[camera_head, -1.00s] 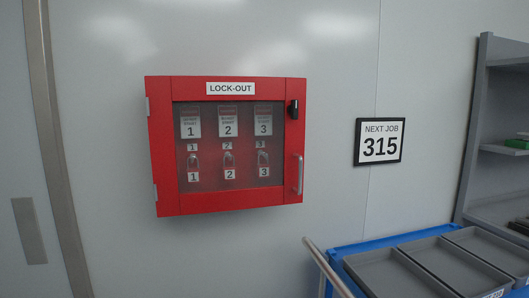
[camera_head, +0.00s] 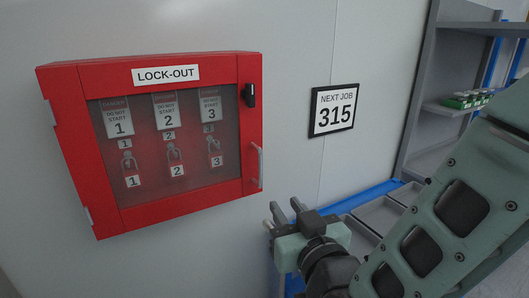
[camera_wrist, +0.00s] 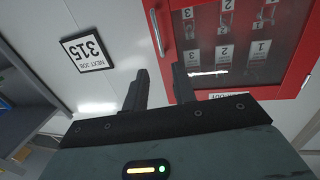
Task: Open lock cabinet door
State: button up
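The red lock-out cabinet (camera_head: 190,198) hangs on the wall at the left in the head view, its windowed door shut. A vertical metal handle (camera_head: 257,165) is on the door's right side, with a black latch (camera_head: 249,95) above it. Numbered padlocks and tags show behind the window. My gripper (camera_head: 286,209) is open and empty, below and right of the handle, apart from the cabinet. In the wrist view, which is turned over, my gripper's fingers (camera_wrist: 160,90) point toward the wall, and the handle (camera_wrist: 157,32) shows beyond them.
A sign reading "NEXT JOB 315" (camera_head: 333,109) is on the wall right of the cabinet. A blue-edged cart with grey trays (camera_head: 381,214) stands below it. A grey shelf unit (camera_head: 428,70) is at the right. The wall below the cabinet is clear.

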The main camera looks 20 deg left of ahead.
aim_at(261, 165)
jog(key=p+x, duration=0.2)
jog(key=x, duration=0.3)
jog(key=p+x, duration=0.3)
jog(key=x, duration=0.2)
jog(key=p+x, duration=0.2)
jog(key=x, duration=0.4)
jog(key=shift+w+d+r, duration=0.1)
jog(key=shift+w+r, duration=0.1)
jog(key=shift+r, duration=0.2)
jog(key=shift+w+a+f+p, duration=0.1)
jog(key=shift+w+a+p, duration=0.2)
jog(key=shift+w+a, duration=0.15)
grip_shut()
